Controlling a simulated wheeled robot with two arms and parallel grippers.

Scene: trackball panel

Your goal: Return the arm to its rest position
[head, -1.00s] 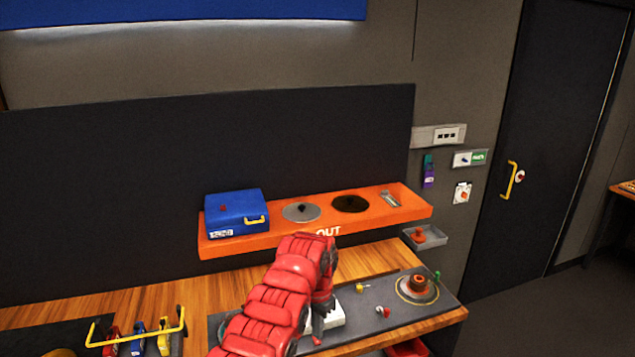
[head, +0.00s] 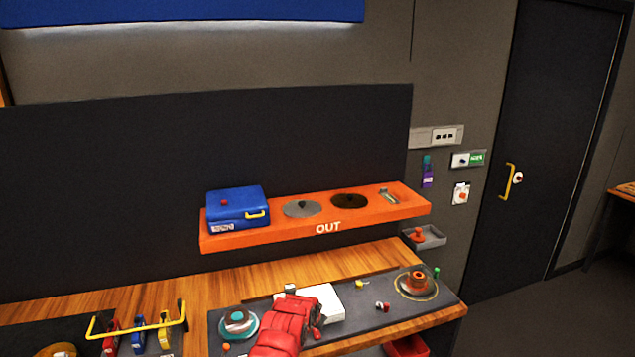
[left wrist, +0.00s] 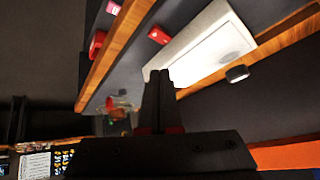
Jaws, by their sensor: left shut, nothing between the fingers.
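My left arm, red and segmented, comes up from the bottom edge of the head view and lies over the front of the dark panel mat (head: 345,322). Its gripper is hidden or too small to make out there. In the left wrist view my left gripper (left wrist: 160,76) shows two dark fingers pressed together, shut with nothing between them. A white box (head: 322,302) sits on the mat just beyond the arm; it also shows past the fingertips in the left wrist view (left wrist: 196,48). My right arm is in neither view.
A teal-ringed trackball (head: 239,321) stands left of the arm, an orange round part (head: 418,281) at the right. Behind, an orange shelf (head: 290,236) holds a blue case (head: 236,207). A yellow rail (head: 135,329) stands front left. The wooden counter behind the mat is mostly clear.

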